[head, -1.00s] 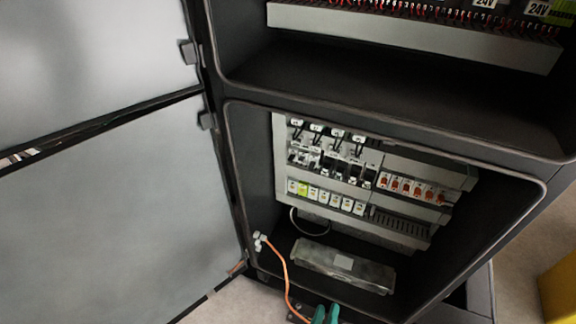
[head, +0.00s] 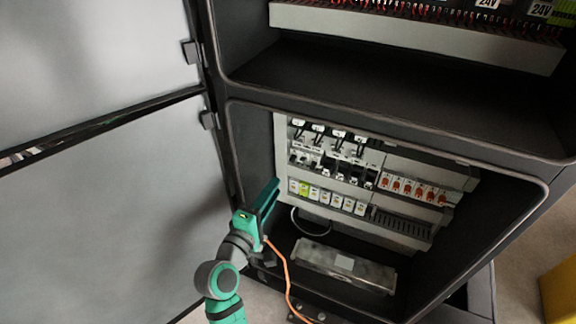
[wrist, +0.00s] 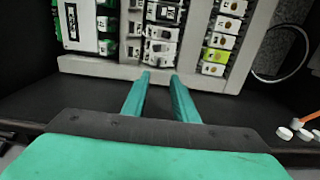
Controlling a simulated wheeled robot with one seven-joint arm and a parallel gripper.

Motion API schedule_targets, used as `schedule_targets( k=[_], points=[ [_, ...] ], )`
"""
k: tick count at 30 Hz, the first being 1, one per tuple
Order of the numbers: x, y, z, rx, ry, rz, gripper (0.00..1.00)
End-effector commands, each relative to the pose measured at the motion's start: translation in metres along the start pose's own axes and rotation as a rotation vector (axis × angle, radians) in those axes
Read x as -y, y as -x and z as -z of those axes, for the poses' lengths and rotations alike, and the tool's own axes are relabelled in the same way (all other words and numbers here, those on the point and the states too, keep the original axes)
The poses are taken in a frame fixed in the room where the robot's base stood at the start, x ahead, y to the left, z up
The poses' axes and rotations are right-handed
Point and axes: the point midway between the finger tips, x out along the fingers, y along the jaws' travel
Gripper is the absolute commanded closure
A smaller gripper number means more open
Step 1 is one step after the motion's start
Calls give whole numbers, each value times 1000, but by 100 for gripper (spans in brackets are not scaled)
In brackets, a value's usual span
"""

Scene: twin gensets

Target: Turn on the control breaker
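The lower cabinet bay holds a grey panel with rows of breakers (head: 307,158); no readable label tells which one is the control breaker. In the wrist view, a column of grey-white breakers (wrist: 160,48) lies just beyond my fingertips. My gripper (head: 274,186) is at the left side of the bay opening, left of the panel in the head view. In the wrist view my gripper (wrist: 160,75) has its two green fingers apart with nothing between them. The lever positions are too small to tell.
Small white modules, one of them green-yellow (head: 304,188), sit below the breakers. Orange-red switches (head: 412,190) are at the right. An orange cable (head: 284,268) hangs near my arm. A grey box (head: 343,265) lies on the bay floor. The open door (head: 100,220) is at the left.

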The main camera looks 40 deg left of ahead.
Motion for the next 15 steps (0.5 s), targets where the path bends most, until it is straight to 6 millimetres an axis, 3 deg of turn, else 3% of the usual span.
schedule_targets(
  k=[5,15],
  points=[
    [-4,-11,3,4,4,-2,74],
    [-4,-68,2,4,2,-2,74]
  ],
)
